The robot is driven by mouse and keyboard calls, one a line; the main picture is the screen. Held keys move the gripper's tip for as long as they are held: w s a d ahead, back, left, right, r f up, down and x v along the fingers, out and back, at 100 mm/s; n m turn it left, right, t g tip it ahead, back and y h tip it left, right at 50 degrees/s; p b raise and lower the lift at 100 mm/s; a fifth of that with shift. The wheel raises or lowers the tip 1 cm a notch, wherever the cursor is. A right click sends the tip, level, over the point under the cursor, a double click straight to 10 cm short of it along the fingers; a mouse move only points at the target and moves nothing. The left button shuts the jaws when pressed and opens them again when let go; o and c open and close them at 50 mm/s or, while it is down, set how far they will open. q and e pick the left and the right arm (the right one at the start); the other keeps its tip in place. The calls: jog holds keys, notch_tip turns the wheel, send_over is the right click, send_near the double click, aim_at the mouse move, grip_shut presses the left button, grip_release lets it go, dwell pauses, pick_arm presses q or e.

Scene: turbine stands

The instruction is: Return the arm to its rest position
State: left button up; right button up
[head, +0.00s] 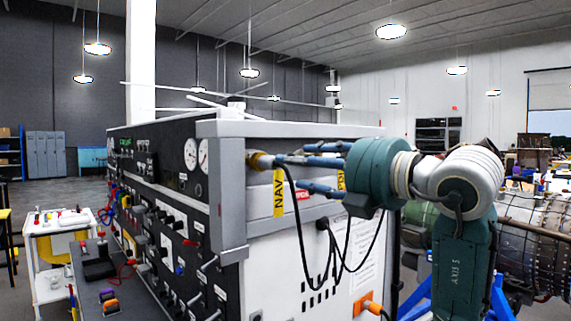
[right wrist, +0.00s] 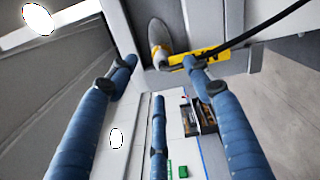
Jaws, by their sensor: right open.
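My right arm (head: 465,185) reaches in from the right, beside the side panel of the white and grey test cabinet (head: 275,235). My right gripper (head: 300,168) has blue fingers spread apart, pointing left at the NAV plug. It is open and empty. The plug (head: 260,160), brownish yellow with a black cable and a yellow NAV tag (head: 279,192), sits at the panel. In the right wrist view the plug (right wrist: 158,38) shows just beyond the fingertips, between the two outer fingers; I cannot tell whether any finger touches it. My left gripper is out of view.
A second yellow tag (head: 341,180) is partly hidden behind the fingers. Black cables (head: 330,255) hang down the panel, with an orange plug (head: 372,306) lower down. A turbine engine (head: 535,235) stands at the right. A white cart (head: 55,250) stands at the left.

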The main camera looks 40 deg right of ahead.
jog(key=shift+s+d, duration=0.1)
jog(key=shift+s, duration=0.85)
